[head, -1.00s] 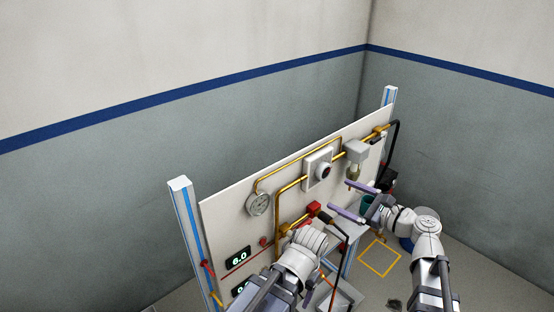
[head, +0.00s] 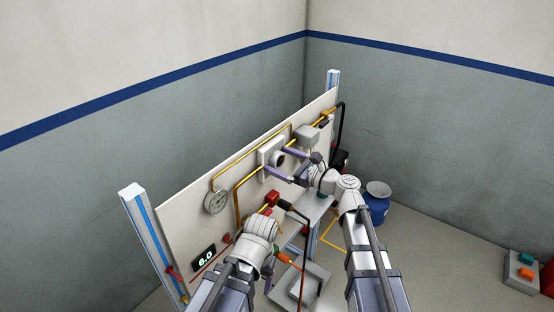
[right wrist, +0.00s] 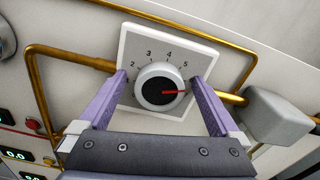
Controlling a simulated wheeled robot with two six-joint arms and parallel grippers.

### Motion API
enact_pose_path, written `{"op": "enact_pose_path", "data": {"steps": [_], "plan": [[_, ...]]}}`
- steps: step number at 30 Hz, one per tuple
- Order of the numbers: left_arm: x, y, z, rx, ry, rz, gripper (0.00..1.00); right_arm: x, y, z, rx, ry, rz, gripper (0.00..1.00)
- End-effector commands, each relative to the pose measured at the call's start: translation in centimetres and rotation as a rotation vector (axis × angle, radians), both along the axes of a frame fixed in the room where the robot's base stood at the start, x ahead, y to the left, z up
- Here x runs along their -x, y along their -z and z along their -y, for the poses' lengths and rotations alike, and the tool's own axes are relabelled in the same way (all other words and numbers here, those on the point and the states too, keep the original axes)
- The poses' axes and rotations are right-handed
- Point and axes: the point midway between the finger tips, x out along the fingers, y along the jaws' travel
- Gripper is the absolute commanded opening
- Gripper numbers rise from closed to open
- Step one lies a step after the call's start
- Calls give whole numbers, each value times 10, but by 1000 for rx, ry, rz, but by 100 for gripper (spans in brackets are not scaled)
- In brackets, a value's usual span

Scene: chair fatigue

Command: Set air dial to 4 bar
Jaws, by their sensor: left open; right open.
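The air dial is a white square plate (right wrist: 128,52) with a round knob (right wrist: 172,72) and a scale showing 2, 3, 4 and 5. Its red pointer points right, past the 5, toward the right finger. In the head view the dial plate (head: 265,148) is on the upright panel. My right gripper (head: 275,160) is open, its two purple fingers either side of the knob, as the right wrist view (right wrist: 161,78) shows. There is a gap on each side of the knob. My left gripper (head: 258,238) is low in front of the panel; its fingers are hidden.
A round gauge (head: 216,201) and a display reading 6.0 (head: 204,257) are on the panel. Brass pipes (right wrist: 50,48) run around the dial, and a grey box (right wrist: 275,115) sits close at its right. A blue container (head: 376,210) stands on the floor.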

Motion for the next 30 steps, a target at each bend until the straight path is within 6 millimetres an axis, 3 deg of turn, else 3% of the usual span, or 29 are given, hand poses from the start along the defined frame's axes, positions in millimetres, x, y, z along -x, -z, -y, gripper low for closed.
{"op": "enact_pose_path", "data": {"steps": [10,30], "plan": [[0,0,0,0,0,0,72,-2,0,-3,0,0,0,98],[0,0,0,0,0,0,72,-2,0,-2,0,0,0,22]]}}
